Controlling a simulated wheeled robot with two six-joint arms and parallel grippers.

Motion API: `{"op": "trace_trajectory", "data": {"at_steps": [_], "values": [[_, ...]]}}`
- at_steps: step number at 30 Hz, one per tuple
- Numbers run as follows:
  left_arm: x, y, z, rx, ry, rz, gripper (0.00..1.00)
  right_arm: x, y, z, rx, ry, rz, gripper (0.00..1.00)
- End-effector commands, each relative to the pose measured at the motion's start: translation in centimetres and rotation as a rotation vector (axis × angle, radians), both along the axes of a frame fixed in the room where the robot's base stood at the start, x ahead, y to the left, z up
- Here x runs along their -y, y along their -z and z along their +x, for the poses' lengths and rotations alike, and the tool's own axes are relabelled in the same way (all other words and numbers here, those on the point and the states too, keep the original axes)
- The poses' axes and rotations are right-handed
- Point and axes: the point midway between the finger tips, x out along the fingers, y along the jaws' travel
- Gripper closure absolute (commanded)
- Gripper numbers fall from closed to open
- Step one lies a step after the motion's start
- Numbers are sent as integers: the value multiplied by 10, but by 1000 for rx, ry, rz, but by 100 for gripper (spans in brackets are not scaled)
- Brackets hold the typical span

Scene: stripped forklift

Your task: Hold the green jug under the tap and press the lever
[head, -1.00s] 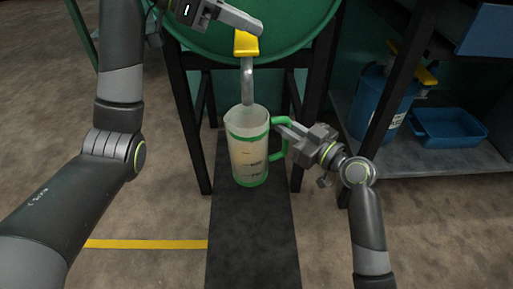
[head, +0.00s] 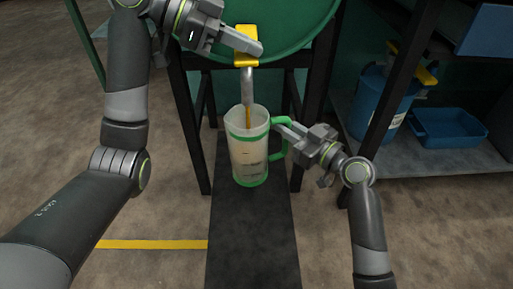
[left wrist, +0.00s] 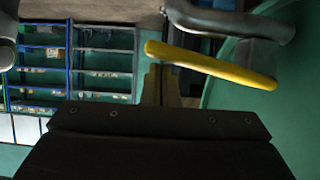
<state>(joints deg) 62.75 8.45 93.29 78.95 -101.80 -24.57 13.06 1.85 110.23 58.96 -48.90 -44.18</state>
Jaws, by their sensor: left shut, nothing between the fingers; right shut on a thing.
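The green-trimmed clear jug (head: 250,152) stands upright under the tap spout (head: 247,88), over the dark strip. Its green handle (head: 284,152) faces right. My right gripper (head: 287,131) is shut on the handle. The yellow lever (head: 246,59) sits on top of the tap; it also shows in the left wrist view (left wrist: 225,68). My left gripper (head: 257,48) is shut and empty, its fingertips over the lever and apparently touching it. Its fingers (left wrist: 160,82) show just below the lever in the left wrist view. A thin amber stream (head: 248,116) runs from the spout into the jug.
The green drum (head: 285,35) rests on a black stand (head: 183,120) behind the tap. On the right, a shelf holds a blue container (head: 378,105) and a blue tray (head: 448,128). A yellow line (head: 150,244) crosses the floor at left.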

Motion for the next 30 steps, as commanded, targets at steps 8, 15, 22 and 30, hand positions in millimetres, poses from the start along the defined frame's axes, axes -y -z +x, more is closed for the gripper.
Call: {"op": "trace_trajectory", "data": {"at_steps": [8,15,22,30], "values": [[-1,-16,1,2,-1,4,100,0,-2,0,4,0,5,100],[-1,-49,1,0,-1,3,100,0,-2,0,4,0,5,100],[-1,-59,0,-1,0,2,100,0,-2,0,4,0,5,100],[0,-59,0,-1,0,2,100,0,-2,0,4,0,5,100]]}}
